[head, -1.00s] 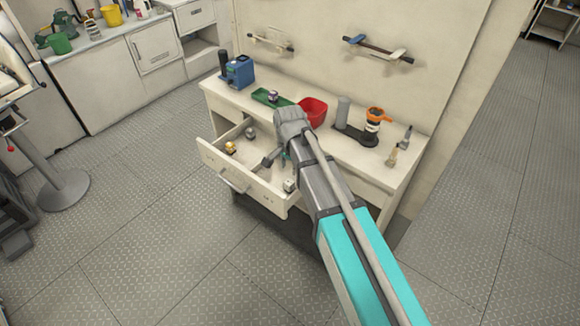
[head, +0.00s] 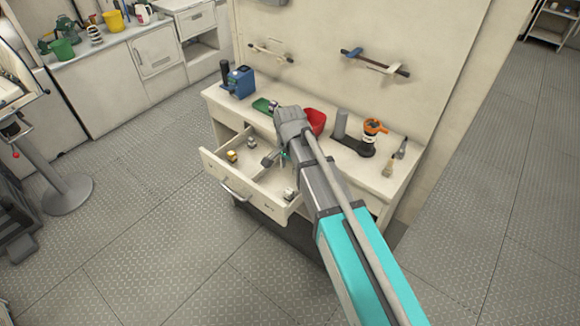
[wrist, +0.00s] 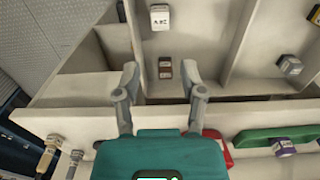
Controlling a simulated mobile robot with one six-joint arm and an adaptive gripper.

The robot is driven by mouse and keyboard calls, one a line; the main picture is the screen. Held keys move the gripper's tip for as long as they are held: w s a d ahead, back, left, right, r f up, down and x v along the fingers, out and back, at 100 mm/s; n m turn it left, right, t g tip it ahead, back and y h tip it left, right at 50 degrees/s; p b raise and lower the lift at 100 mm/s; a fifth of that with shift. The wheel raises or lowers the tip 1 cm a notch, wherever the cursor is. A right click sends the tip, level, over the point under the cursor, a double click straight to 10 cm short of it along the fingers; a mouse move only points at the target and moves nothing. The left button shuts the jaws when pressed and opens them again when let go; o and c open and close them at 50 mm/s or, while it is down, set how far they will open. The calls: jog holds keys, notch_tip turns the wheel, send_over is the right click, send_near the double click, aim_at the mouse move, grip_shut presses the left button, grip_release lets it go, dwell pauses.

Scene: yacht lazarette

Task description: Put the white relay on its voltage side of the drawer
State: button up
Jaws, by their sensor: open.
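The white relay (wrist: 159,17), a small block with dark marking on top, lies in the open drawer (head: 226,186); in the head view the white relay (head: 289,193) is near the drawer's front right corner. A divider (wrist: 237,45) separates it from a yellow relay (wrist: 314,14) and a dark-and-white relay (wrist: 290,65). My gripper (wrist: 158,78) is open and empty above the drawer's rear part, apart from the white relay. A small reddish-brown item (wrist: 165,68) shows between its fingers, down in the drawer. The drawer's voltage markings are not legible.
On the bench top, a green tray (wrist: 250,137) bears a purple-and-white block (wrist: 283,147). A red bin (head: 316,122), blue device (head: 240,82), grey cylinder (head: 341,124) and orange-topped tool (head: 374,127) stand there too. The floor left of the drawer is clear.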

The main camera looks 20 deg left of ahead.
dwell(0.6)
jog(key=s+d+n, duration=0.2)
jog(key=d, duration=1.6)
jog(key=s+d+n, duration=0.2)
jog(key=s+d, duration=0.1)
jog(key=d, duration=1.5)
jog(key=shift+s+n, duration=0.25)
jog(key=shift+n, duration=0.05)
